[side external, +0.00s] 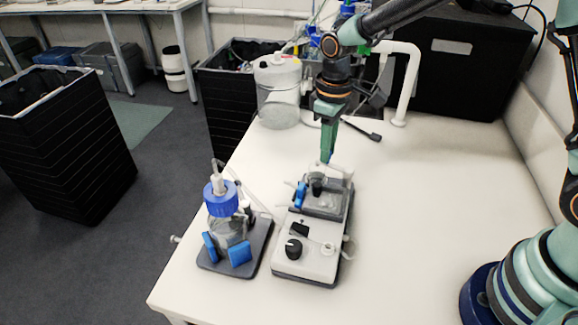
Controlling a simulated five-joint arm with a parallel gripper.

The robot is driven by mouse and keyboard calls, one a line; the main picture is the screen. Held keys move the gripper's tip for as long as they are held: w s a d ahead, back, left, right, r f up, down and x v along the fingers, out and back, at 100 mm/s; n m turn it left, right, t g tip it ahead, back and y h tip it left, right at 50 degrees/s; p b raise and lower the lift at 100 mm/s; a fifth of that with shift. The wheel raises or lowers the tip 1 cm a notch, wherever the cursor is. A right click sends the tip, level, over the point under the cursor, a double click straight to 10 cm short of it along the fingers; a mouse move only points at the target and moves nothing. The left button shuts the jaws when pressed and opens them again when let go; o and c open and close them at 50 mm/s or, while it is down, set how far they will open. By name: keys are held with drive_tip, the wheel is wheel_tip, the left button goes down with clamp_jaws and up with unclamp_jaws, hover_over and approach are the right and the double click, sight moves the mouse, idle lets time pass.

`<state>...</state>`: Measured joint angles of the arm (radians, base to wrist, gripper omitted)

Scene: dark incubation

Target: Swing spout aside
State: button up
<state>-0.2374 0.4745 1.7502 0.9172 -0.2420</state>
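A clear bottle (227,228) with a blue cap (220,196) stands upright on a dark base plate between blue clamps. A thin pale tube (262,200), possibly the spout, runs from the cap area down to the right toward a white instrument (306,262). The instrument has a black knob and a clear-walled chamber (325,205) at its back, holding a small dark-topped item. My gripper (327,158) points down just above the back edge of the instrument. Its fingers appear as one narrow green shape, so their opening and any contact are hidden.
A large white jug (277,85) stands at the table's back left. A white bent pipe (404,85) and a black box (462,60) are behind. A dark tool (362,131) lies nearby. The white table (440,190) is clear right of the instrument.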

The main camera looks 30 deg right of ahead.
drive_tip(key=shift+w+d+m, duration=0.15)
drive_tip(key=shift+d+m, duration=0.15)
drive_tip(key=shift+m, duration=0.4)
drive_tip(key=shift+w+d+m, duration=0.1)
drive_tip(key=shift+d+m, duration=0.2)
drive_tip(key=shift+m, duration=0.4)
drive_tip(key=shift+d+m, duration=0.6)
drive_tip(key=shift+m, duration=0.7)
drive_tip(key=shift+d+m, duration=0.35)
drive_tip(key=shift+m, duration=0.35)
drive_tip(key=shift+d+m, duration=0.3)
drive_tip(key=shift+m, duration=0.4)
